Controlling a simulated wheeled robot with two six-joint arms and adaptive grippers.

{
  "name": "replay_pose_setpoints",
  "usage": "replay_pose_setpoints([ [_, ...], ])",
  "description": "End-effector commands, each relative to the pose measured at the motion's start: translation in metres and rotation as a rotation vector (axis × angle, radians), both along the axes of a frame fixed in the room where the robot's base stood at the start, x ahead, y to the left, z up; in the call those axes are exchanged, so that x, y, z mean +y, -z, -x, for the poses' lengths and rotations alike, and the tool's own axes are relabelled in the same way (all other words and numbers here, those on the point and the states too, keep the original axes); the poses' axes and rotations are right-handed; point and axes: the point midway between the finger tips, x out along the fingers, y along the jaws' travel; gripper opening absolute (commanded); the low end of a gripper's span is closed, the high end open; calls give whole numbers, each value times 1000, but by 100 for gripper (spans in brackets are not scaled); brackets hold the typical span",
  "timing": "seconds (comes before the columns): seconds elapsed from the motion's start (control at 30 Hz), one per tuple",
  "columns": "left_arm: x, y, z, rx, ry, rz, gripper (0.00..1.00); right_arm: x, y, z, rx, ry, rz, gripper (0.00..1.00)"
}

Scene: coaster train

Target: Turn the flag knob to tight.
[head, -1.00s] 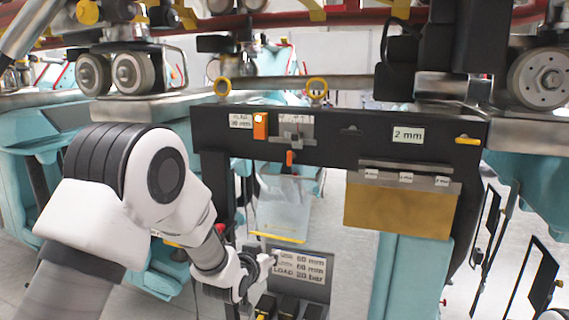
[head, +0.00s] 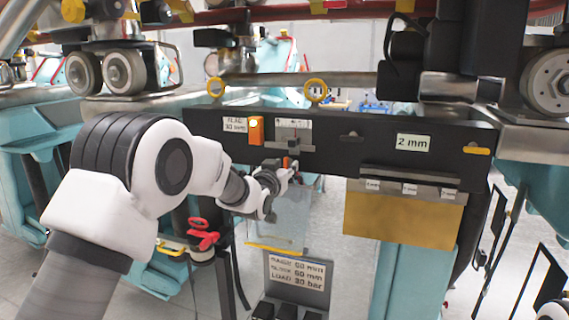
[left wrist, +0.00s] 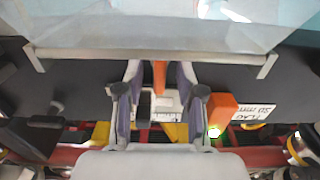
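The flag knob, a small orange-red lever, hangs below a grey plate (head: 293,135) on the dark crossbeam. In the left wrist view the knob (left wrist: 159,76) stands between the fingers, with a gap visible on each side. My left gripper (head: 290,170) is at the knob and hides most of it in the head view. In the left wrist view the gripper (left wrist: 158,80) is open around the knob. I cannot read the markings on the plate. My right gripper is out of view.
The dark crossbeam (head: 350,152) carries a "2 mm" label (head: 412,142). A clear panel (head: 290,215) hangs below the knob. A sign (head: 297,272) stands lower down. A brass-coloured plate (head: 400,220) hangs at right.

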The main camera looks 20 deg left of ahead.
Motion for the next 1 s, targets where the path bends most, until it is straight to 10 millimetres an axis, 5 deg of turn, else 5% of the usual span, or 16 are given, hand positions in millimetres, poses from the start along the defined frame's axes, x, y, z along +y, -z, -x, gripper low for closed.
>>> replay_pose_setpoints([
  [0.13, 0, 0, 0, -1, 0, 0, 38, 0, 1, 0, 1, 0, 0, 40],
  [0.27, 0, 0, 0, 0, 0, 0, 0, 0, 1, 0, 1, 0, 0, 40],
  [1.0, -1, 5, 0, -5, 1, -177, 0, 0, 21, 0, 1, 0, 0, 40],
])
